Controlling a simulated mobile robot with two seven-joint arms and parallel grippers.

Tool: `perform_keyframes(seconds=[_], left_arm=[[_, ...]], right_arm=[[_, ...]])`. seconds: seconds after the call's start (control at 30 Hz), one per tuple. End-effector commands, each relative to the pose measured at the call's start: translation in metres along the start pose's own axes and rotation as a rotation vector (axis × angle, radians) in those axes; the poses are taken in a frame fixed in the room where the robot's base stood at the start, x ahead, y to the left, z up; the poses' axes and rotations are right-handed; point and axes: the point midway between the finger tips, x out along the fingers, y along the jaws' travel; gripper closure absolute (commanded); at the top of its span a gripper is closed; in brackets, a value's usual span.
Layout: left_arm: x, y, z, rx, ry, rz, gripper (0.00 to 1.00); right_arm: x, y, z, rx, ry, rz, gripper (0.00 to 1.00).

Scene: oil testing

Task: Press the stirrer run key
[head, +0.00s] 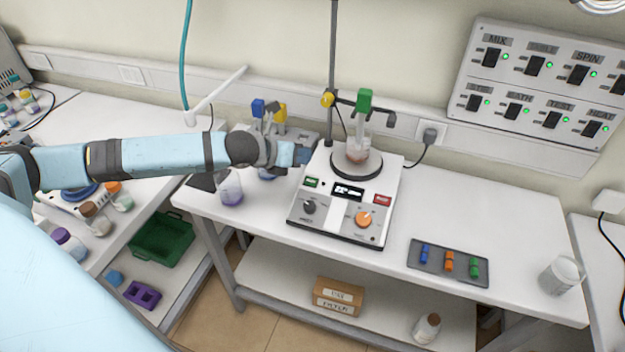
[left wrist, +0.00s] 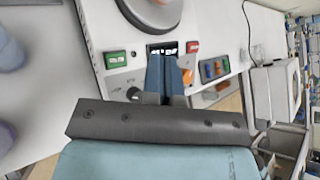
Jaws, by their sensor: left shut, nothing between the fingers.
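The stirrer (head: 340,228) is a white box with a round dark plate on top, holding a glass vessel (head: 357,155) with reddish liquid. Its sloping front has a green key (head: 311,182) at left, a dark display (head: 348,191) in the middle and a red key (head: 382,199) at right. The key labels are too small to read. My left gripper (head: 309,152) is shut and empty, above and beside the stirrer's left rear part. In the left wrist view, the closed blue fingers (left wrist: 164,62) overlap the panel below the display; the green key (left wrist: 115,60) shows uncovered at left. Contact is not visible.
A stand rod (head: 333,70) with a green clamp (head: 364,101) rises behind the stirrer. A purple-liquid flask (head: 230,189) stands left of it. A grey tray (head: 448,263) and a beaker (head: 562,275) stand at right. The bench between stirrer and tray is clear.

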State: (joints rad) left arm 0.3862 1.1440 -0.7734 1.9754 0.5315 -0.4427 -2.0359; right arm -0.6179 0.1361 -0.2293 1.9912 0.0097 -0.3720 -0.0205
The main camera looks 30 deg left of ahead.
Motion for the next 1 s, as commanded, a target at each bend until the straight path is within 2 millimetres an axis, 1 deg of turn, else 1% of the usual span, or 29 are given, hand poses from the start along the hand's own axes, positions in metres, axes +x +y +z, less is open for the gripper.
perform_keyframes(seconds=[0.17,0.57,0.8,1.0], left_arm=[[0.006,0.004,-0.006,-0.001,0.0,0.0,1.0],[0.045,0.032,-0.035,-0.003,-0.001,-0.001,1.0],[0.058,0.042,-0.042,-0.002,0.0,-0.001,1.0],[0.062,0.044,-0.045,-0.002,-0.001,-0.001,1.0]], right_arm=[[0.005,0.0,0.007,0.0,0.0,-0.001,0.33],[0.032,-0.004,0.048,0.001,-0.005,-0.012,0.33],[0.033,-0.003,0.047,-0.001,-0.001,-0.009,0.33],[0.033,0.0,0.046,-0.001,0.003,-0.006,0.33]])
